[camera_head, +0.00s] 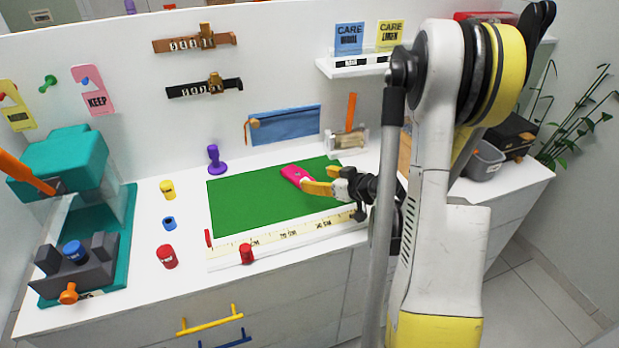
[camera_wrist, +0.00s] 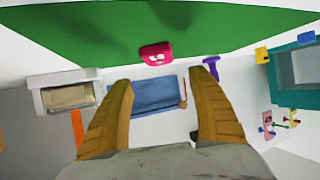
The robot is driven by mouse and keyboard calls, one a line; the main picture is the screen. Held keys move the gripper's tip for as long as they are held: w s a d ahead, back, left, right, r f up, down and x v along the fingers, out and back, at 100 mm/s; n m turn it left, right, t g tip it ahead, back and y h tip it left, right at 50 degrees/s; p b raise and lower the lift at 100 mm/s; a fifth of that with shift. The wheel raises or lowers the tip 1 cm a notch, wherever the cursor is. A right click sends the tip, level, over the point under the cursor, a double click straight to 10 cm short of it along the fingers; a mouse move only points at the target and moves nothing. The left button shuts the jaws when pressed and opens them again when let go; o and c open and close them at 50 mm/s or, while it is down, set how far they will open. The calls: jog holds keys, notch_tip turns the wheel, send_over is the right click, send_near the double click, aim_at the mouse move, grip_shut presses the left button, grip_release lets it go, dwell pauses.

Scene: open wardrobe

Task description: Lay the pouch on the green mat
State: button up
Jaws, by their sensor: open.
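A flat blue pouch (camera_head: 284,125) with a brown tag at its left end stands against the white back wall, behind the green mat (camera_head: 235,205). The mat lies flat on the white top. My gripper (camera_head: 325,180), with orange-yellow fingers, is over the right part of the mat, in front of the pouch and apart from it. In the wrist view, my gripper (camera_wrist: 165,80) is open and the pouch (camera_wrist: 155,95) shows between the spread fingers, with nothing held. The mat (camera_wrist: 90,35) fills the top of that view.
A pink object (camera_head: 297,176) is on the mat near my fingertips. A clear holder (camera_head: 346,141) stands right of the pouch, a purple stamp-like piece (camera_head: 214,158) to its left. A ruler strip (camera_head: 285,237) runs along the mat's front. Several small cylinders stand left of the mat.

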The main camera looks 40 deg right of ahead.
jog(key=shift+s+a+r, duration=0.15)
jog(key=shift+s+r, duration=0.1)
jog(key=shift+s, duration=0.05)
jog(key=s+a+r+g, duration=0.2)
jog(key=s+a+r, duration=0.1)
jog(key=a, duration=0.4)
jog(key=s+a+r+g, duration=0.1)
jog(key=s+a+r, duration=0.15)
jog(key=a, duration=0.45)
jog(key=s+a+r+g, duration=0.2)
jog(key=a+r, duration=0.2)
jog(key=a, duration=0.3)
jog(key=s+a+r, duration=0.2)
jog(key=s+a, duration=0.2)
jog(key=s, duration=0.6)
jog(key=shift+s+r+m+g+h, duration=0.2)
jog(key=shift+s+m+g+h, duration=0.1)
jog(key=shift+m+h, duration=0.1)
